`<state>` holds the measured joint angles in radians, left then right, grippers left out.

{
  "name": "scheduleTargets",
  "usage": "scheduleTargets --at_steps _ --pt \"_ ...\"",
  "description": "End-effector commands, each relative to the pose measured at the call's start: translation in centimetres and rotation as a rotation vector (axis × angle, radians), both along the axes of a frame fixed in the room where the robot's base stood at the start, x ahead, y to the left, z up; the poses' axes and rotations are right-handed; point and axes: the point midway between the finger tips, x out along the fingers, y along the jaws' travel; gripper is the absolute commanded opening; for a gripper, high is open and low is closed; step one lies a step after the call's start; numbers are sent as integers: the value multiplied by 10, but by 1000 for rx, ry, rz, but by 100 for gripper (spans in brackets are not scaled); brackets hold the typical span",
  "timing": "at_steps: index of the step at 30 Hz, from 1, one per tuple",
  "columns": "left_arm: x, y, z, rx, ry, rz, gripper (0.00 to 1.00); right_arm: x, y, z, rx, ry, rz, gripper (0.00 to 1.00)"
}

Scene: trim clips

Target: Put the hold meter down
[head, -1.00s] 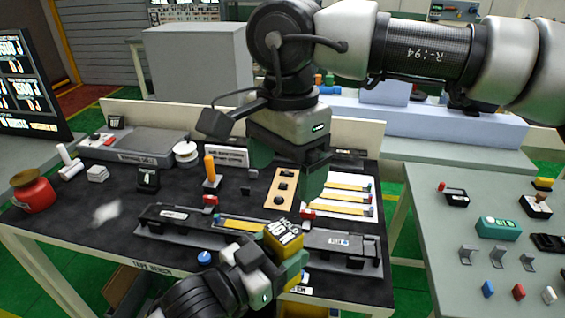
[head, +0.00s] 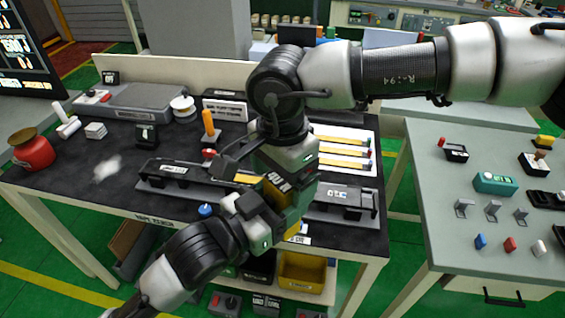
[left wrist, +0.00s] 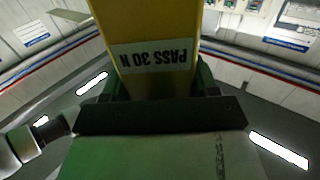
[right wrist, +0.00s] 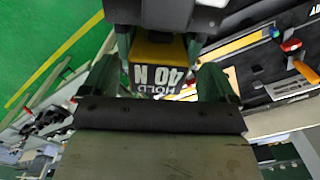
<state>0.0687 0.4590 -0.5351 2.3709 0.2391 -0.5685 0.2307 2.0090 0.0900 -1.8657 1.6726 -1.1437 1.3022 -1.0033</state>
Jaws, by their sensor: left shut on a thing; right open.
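The hold meter is a yellow block with a dark "HOLD 40 N" label (right wrist: 158,76), seen in the right wrist view. In the head view the meter (head: 279,187) is partly hidden by both grippers. My left gripper (head: 268,212) is shut on it and holds it above the bench's front part. In the left wrist view, the meter's yellow side (left wrist: 152,25) carries a "PASS 30 N" label. My right gripper (head: 288,172) is open, just above the meter. In the right wrist view its fingers stand on either side of the meter; contact is unclear.
A black tape bench (head: 95,190) holds a long dark fixture (head: 345,203), a white board with yellow strips (head: 345,150), an orange-handled tool (head: 208,122) and a red pot (head: 33,150). A grey table (head: 460,235) with small parts stands right. The bench's front left is mostly clear.

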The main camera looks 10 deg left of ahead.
Motion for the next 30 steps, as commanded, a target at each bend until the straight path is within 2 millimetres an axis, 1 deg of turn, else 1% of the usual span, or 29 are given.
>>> scheduleTargets --at_steps 6,7,18,19,21,24,30 --pt "0 0 1 -1 -2 0 25 0 0 -1 0 0 1 89" --pt "0 0 1 -1 -2 0 25 0 0 -1 0 0 1 88" --pt "-1 -1 1 -1 -2 -2 25 0 1 0 2 -1 1 31" --pt "-1 -1 1 -1 -2 -2 62 0 1 0 2 -2 1 30" --pt "-1 -1 1 -1 -2 -3 73 0 1 0 3 -1 1 29" --pt "-1 0 1 -1 -2 -2 88 0 1 0 2 -2 1 29" --pt "0 0 0 -1 -1 -1 89 0 0 0 2 -1 1 29"
